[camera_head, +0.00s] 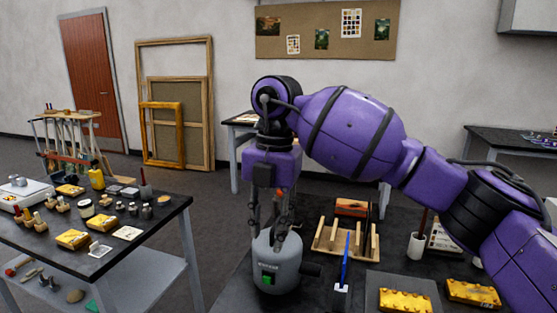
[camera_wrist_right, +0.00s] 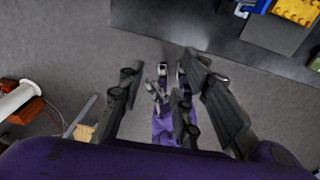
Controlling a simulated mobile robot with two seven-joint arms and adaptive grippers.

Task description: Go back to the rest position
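My right arm comes in purple from the right in the head view. Its right gripper (camera_head: 267,225) hangs down with fingers apart, in front of a grey pot (camera_head: 285,263) in the picture. In the right wrist view the fingers of the right gripper (camera_wrist_right: 163,95) are spread, with nothing held between them and grey floor below. A purple part with grey finger-like pieces, seemingly my left gripper (camera_wrist_right: 168,125), shows between them farther down; its opening is unclear. The left gripper is not in the head view.
The dark worktable (camera_head: 225,290) bears the pot, a wooden rack (camera_head: 345,245), a blue-handled tool (camera_head: 346,255), a white cup (camera_head: 416,245) and yellow blocks (camera_head: 405,301). A side table (camera_head: 150,225) with many small items stands left. Floor between the tables is clear.

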